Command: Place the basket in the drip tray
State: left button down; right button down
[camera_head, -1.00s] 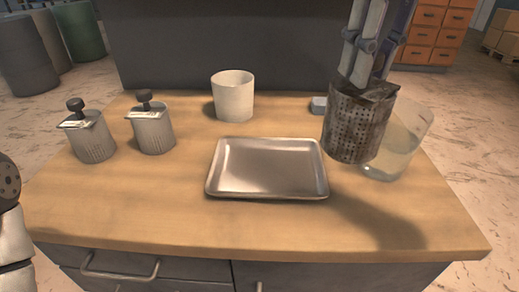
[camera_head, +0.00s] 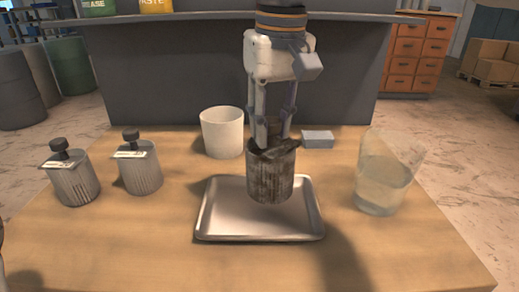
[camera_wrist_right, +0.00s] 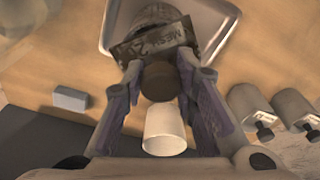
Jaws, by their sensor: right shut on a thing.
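The basket (camera_head: 270,178) is a dark, perforated metal cylinder. My right gripper (camera_head: 271,140) is shut on its top and holds it upright over the drip tray. The drip tray (camera_head: 216,226) is a shallow, shiny metal tray on the table. The basket covers the tray's middle and back rim in the head view, and appears to hang above its floor.
A clear beaker of liquid (camera_head: 385,185) stands to the right of the tray. A white cup (camera_head: 222,134) and a small grey block (camera_head: 317,139) are behind it. Two lidded grey baskets (camera_head: 72,180) (camera_head: 141,168) stand to the left. The table's front is clear.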

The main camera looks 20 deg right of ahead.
aim_at(260, 149)
jog(key=shift+w+a+f, duration=0.45)
jog(key=shift+w+f, duration=0.15)
jog(key=shift+f, duration=0.25)
jog(key=shift+w+a+f, duration=0.15)
jog(key=shift+f, duration=0.8)
jog(key=shift+w+a+f, duration=0.1)
jog(key=shift+f, duration=1)
jog(key=c, duration=1.3)
grip_release()
jog(key=r, duration=0.4)
jog(key=s+r, duration=0.1)
jog(key=r, duration=0.7)
jog(key=shift+s+d, duration=0.1)
jog(key=shift+s, duration=0.15)
